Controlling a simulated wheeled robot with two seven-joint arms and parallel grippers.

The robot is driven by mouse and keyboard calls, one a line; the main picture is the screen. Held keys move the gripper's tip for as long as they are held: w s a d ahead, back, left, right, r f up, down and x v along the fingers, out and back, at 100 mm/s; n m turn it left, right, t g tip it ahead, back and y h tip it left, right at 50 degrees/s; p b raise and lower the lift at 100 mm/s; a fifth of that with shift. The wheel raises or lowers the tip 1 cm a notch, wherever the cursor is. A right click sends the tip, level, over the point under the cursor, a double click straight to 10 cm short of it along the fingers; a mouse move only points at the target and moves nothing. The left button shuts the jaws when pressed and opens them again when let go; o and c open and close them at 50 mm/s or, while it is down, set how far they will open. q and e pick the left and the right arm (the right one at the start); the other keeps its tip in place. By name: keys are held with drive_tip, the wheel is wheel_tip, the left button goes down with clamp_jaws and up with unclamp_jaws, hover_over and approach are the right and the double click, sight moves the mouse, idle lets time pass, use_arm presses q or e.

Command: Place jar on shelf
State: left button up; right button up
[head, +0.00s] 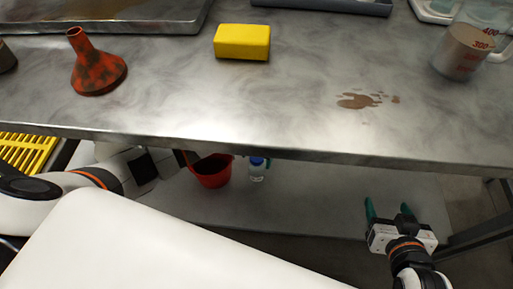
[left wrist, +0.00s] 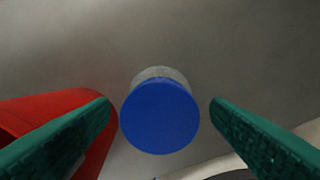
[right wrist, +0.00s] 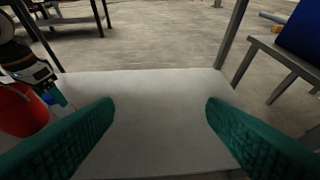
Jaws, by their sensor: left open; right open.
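The jar (head: 257,170), clear with a blue lid, stands on the grey lower shelf (head: 310,200) under the table, just right of a red bucket. The left wrist view looks down on its round blue lid (left wrist: 160,117). My left gripper (left wrist: 160,102) is open, with one green finger on each side of the lid and a visible gap to both. In the head view the table edge hides most of that gripper. My right gripper (head: 388,205) is open and empty over the right part of the lower shelf, away from the jar.
The red bucket (head: 212,172) stands close beside the jar, near my left finger. The tabletop (head: 180,100) overhangs the shelf and carries a red funnel (head: 97,70), yellow sponge (head: 242,42), measuring jug (head: 466,48) and brown spill (head: 362,100). The shelf's middle is clear.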

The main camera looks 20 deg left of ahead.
use_arm(q)
wheel_tip(320, 180, up, 4)
drive_tip(key=shift+f+p, duration=0.15)
drive_tip(key=shift+p, duration=0.45)
use_arm(e)
drive_tip(key=s+d+f+g+h, duration=0.1)
drive_tip(key=s+d+f+g, duration=0.1)
drive_tip(key=s+f+g, duration=0.2)
drive_tip(key=shift+s, duration=0.65)
